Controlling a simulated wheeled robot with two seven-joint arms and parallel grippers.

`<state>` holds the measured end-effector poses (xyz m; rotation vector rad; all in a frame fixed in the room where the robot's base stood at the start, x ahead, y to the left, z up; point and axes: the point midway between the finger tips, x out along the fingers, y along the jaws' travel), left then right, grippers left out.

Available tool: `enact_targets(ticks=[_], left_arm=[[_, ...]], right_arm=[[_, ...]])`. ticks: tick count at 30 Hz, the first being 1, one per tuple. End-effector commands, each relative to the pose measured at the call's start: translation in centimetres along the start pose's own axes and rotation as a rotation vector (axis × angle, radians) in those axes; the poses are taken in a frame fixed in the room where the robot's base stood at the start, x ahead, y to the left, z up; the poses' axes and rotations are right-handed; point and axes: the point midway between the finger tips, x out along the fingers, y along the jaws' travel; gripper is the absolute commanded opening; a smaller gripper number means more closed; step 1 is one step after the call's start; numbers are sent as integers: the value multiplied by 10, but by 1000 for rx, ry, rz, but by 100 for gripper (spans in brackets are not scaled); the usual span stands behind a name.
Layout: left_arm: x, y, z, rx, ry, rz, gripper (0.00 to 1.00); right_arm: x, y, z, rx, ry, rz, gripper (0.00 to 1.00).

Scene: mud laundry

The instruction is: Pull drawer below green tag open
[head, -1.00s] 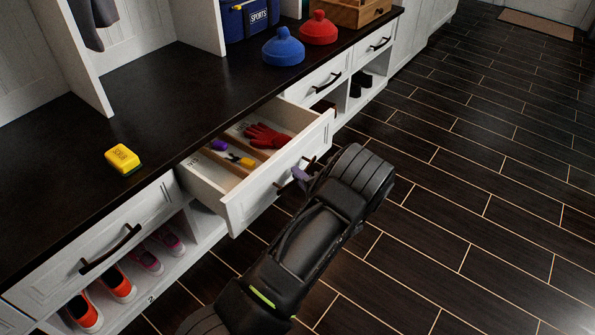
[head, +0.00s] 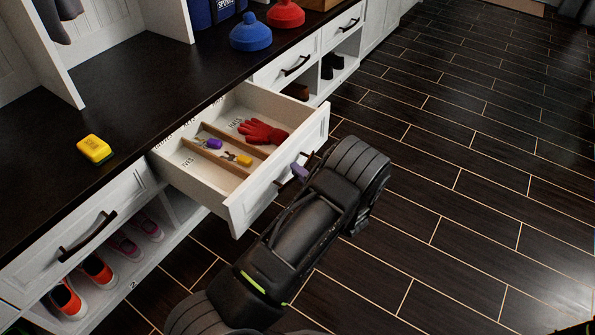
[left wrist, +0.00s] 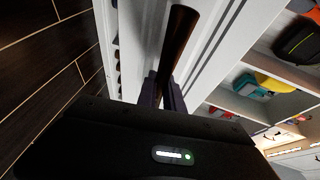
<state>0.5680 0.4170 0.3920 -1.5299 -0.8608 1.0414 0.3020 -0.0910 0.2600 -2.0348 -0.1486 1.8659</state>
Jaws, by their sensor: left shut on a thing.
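The white drawer (head: 250,206) stands well out from the bench, its inside showing dividers. A red glove (head: 263,132), a purple item (head: 214,144) and a yellow item (head: 243,159) lie in it. My left gripper (head: 299,171) is at the drawer's front, shut on its dark handle. The left wrist view shows the handle (left wrist: 179,45) between the fingers (left wrist: 162,95). Much of the handle is hidden by my gripper in the head view. No green tag shows clearly. My right gripper is not in view.
A yellow block (head: 94,149) lies on the dark benchtop (head: 130,120). A blue lidded thing (head: 250,33) and a red one (head: 286,13) stand farther back. Closed drawers (head: 75,235) flank the open one, with shoes (head: 97,270) below. The tiled floor (head: 450,180) at right is clear.

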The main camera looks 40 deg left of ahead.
Motion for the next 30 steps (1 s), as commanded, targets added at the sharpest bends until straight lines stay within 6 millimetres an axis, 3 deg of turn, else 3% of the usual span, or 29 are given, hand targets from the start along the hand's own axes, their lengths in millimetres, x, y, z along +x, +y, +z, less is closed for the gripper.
enact_targets(ticks=[4,14,30], left_arm=[[0,1,2,2,-3,2,20],[-3,0,0,1,0,2,20],[-75,0,1,1,-1,2,20]], right_arm=[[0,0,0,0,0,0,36],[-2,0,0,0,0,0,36],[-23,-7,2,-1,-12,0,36]])
